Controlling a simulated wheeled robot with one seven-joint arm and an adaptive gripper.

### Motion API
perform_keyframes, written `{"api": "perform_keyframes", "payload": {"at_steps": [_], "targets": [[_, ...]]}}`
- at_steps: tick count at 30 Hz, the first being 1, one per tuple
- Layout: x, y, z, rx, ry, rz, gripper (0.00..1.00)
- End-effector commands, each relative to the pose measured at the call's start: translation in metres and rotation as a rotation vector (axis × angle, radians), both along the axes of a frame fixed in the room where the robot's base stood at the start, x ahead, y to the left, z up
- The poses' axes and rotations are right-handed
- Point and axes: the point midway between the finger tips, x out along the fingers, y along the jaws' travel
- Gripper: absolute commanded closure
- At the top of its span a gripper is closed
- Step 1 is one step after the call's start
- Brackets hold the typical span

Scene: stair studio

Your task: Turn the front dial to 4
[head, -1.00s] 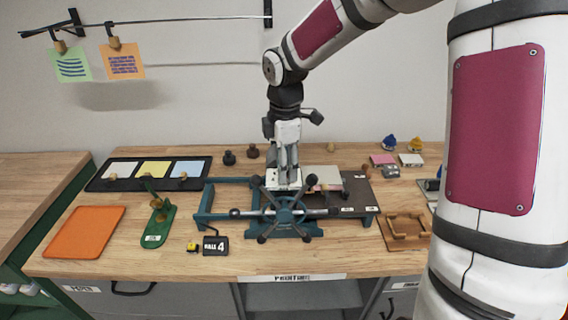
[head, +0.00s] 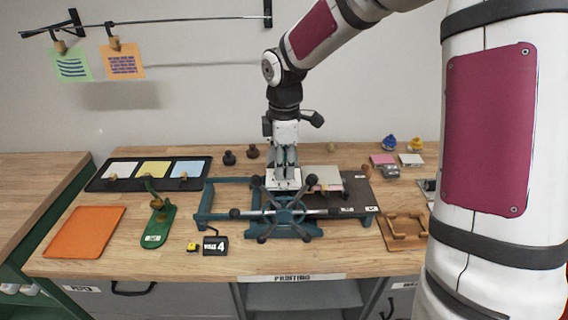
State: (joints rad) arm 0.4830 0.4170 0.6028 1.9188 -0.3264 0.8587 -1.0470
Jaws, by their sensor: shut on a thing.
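My gripper (head: 284,172) points straight down over the teal printing press (head: 230,180) in the middle of the bench. Its fingers are close together around something at a white plate (head: 283,180) on the press; the dial itself is hidden by the fingers. I cannot read any numbers there. The spoked teal wheel (head: 285,213) stands in front of the gripper. A small black sign (head: 216,244) reading "4" stands at the bench's front edge, with a yellow block (head: 193,246) to its left.
An orange sheet (head: 84,232), a green tool (head: 158,222) and a black tray (head: 150,173) of paper pads lie to the left. A wooden frame (head: 404,232) lies at the right. Two dark knobs stand behind the press. Cards hang from a rail on the wall.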

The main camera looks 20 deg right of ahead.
Motion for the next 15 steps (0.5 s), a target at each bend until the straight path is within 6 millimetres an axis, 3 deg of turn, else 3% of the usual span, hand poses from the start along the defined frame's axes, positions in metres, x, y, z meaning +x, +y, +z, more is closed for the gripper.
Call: {"api": "perform_keyframes", "payload": {"at_steps": [15], "targets": [[-0.0001,0.002,-0.0009,0.0,0.002,-0.472,1.0]]}}
